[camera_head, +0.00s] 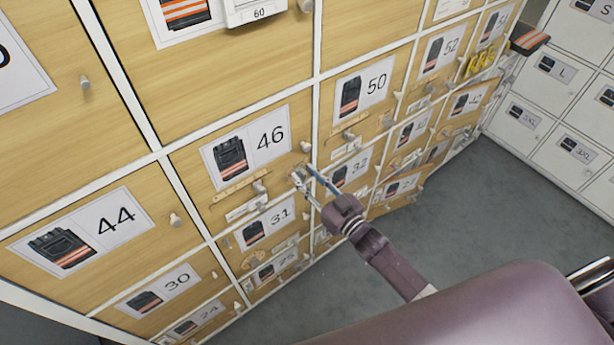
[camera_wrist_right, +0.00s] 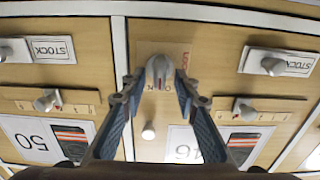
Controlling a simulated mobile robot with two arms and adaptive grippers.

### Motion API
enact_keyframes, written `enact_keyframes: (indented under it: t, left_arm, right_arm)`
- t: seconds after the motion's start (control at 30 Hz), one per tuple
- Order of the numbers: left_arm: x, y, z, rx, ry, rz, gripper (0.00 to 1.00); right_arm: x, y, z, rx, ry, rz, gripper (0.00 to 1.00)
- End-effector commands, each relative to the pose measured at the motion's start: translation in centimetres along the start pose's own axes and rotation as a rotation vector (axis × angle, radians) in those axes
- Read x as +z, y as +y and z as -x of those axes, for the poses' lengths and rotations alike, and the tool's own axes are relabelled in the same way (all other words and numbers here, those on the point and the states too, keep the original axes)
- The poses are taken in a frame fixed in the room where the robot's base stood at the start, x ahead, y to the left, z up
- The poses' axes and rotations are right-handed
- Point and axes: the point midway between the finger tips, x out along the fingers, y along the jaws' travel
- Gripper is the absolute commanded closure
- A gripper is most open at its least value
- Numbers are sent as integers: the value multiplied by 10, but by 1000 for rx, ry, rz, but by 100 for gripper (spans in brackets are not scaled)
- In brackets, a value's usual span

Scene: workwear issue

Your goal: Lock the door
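The wooden door marked 46 (camera_head: 225,185) is in the middle of the locker wall in the head view and looks closed. A small grey lock knob (camera_wrist_right: 159,72) sits on a plate with red lettering, partly hidden, at this door's lower right corner. My right gripper (camera_head: 306,180) reaches this corner from the lower right. In the right wrist view, its two blue-padded fingers (camera_wrist_right: 158,88) stand on either side of the lock knob, with narrow gaps beside it, so it is open around it. The door's round pull knob (camera_wrist_right: 148,131) is between the fingers, nearer the palm. My left gripper is not in view.
Neighbouring doors 44 (camera_head: 85,230), 50 (camera_head: 362,92) and 31 (camera_head: 268,226) have protruding knobs. White lockers (camera_head: 545,95) stand at the right. The grey floor (camera_head: 470,200) between is clear. STOCK sliders (camera_wrist_right: 280,62) stick out beside the gripper.

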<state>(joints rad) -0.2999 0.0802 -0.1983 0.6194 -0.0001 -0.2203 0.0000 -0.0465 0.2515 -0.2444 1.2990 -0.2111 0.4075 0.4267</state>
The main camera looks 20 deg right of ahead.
Motion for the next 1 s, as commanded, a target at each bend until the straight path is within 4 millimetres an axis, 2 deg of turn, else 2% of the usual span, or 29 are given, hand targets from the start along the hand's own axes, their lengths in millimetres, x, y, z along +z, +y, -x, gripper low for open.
enact_keyframes:
  t: [0.13, 0.4, 0.77, 1.0]
  left_arm:
    - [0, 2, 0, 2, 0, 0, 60]
    - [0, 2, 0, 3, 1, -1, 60]
    - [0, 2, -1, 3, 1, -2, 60]
    - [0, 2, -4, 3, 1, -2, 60]
  right_arm:
    - [0, 0, 0, 0, 0, 0, 73]
    - [0, 0, 0, 0, 0, 0, 100]
    - [0, 0, 0, 0, 1, 26, 100]
    - [0, -1, 0, 1, 2, 145, 100]
